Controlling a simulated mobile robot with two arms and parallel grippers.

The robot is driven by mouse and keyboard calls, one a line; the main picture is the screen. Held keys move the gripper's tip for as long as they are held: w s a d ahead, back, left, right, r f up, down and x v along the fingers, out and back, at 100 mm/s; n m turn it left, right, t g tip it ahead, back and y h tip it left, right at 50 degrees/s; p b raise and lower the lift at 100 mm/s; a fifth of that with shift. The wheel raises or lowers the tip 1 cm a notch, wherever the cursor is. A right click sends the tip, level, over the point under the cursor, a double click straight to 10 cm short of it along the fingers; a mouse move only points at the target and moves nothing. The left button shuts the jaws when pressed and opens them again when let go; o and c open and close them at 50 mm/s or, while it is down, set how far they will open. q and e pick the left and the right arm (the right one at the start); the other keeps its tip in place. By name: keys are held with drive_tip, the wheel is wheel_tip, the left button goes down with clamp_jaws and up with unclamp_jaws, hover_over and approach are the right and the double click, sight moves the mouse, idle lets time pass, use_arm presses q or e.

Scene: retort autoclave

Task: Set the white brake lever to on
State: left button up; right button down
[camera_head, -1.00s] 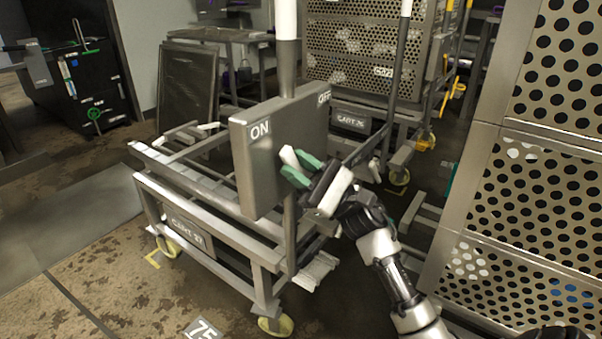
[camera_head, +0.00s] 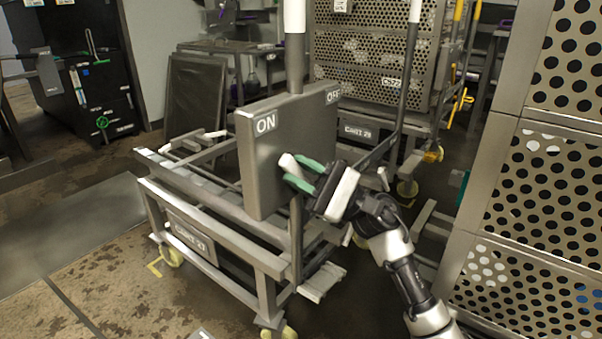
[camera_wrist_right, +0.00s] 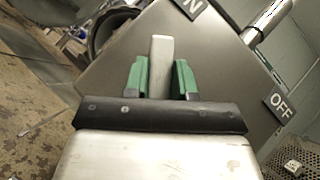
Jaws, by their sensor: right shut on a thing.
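The white brake lever (camera_head: 289,163) sticks out from a grey panel (camera_head: 262,190) marked ON at its upper left and OFF at its upper right. The panel is fixed to a post of the cart labelled CART 27 (camera_head: 190,236). My right gripper (camera_head: 303,176) has its green fingers on both sides of the lever. In the right wrist view the lever (camera_wrist_right: 160,66) stands between the two green fingers (camera_wrist_right: 160,80), pointing toward the ON side. The lever's pivot is hidden by the gripper. My left gripper is not in view.
A tall perforated metal rack (camera_head: 535,190) stands close on the right of my arm. Another cart with a perforated basket (camera_head: 372,85) stands behind. A dark board (camera_head: 193,100) leans at the back. Floor at the lower left is open.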

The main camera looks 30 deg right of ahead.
drive_tip(key=c, duration=0.9)
unclamp_jaws()
drive_tip(key=shift+a+f, duration=0.1)
